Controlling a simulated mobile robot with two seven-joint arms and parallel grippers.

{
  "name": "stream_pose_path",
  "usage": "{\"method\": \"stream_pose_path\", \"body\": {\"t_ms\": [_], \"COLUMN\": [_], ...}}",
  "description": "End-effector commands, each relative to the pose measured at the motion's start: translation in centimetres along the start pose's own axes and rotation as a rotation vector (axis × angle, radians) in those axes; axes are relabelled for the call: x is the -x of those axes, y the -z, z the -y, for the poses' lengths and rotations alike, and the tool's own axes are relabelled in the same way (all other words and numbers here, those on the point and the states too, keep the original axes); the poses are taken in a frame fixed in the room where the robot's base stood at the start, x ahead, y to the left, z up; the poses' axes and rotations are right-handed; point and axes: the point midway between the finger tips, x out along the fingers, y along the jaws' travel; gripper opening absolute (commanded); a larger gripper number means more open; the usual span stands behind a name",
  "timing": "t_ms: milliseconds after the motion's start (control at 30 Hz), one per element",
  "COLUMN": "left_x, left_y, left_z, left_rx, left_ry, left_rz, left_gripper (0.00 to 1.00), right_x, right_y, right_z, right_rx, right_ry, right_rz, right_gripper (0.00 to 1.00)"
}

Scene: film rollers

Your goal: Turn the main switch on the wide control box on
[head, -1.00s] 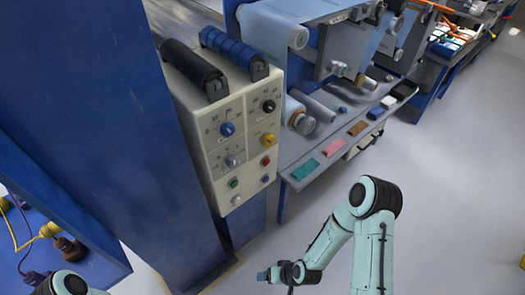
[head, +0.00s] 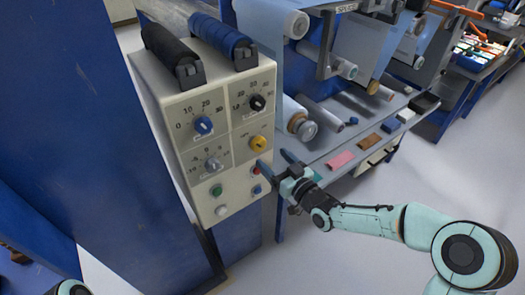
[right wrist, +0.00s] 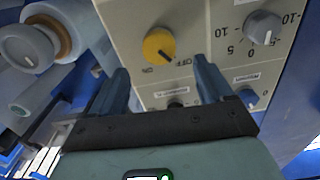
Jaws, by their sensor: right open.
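The wide control box (head: 185,150) is cream, with knobs and buttons on its front. Its yellow rotary knob (head: 258,143) sits at the right of the panel. In the right wrist view the yellow knob (right wrist: 157,44) has ON and OFF printed beside it, upside down. Its dark mark slants toward the OFF side. My right gripper (head: 275,160) is open and empty, just in front of the panel's lower right part. In the wrist view its fingers (right wrist: 161,68) stand apart on either side below the knob, not around it. My left gripper is out of view.
Blue knob (head: 203,125), black knob (head: 257,102), grey knob (head: 213,164) and green button (head: 216,190) share the panel. Two rollers (head: 222,40) lie on top of the box. A shelf with coloured blocks (head: 341,160) lies right. Open floor (head: 380,275) is at lower right.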

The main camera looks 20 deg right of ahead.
Motion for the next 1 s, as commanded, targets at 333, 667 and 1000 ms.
{"method": "stream_pose_path", "body": {"t_ms": [333,667,1000], "left_x": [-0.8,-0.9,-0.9], "left_y": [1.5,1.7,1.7], "left_z": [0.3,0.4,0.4], "left_rx": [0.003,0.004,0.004], "left_ry": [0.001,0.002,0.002], "left_rz": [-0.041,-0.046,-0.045], "left_gripper": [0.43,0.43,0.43], "right_x": [-5.6,-6.3,-6.3], "right_y": [-0.1,-0.1,-0.1], "right_z": [0.0,0.0,0.0], "right_rx": [-0.004,-0.002,-0.002], "right_ry": [0.0,-0.001,-0.001], "right_rz": [0.001,0.003,0.003], "right_gripper": [0.8,0.8,0.23]}}
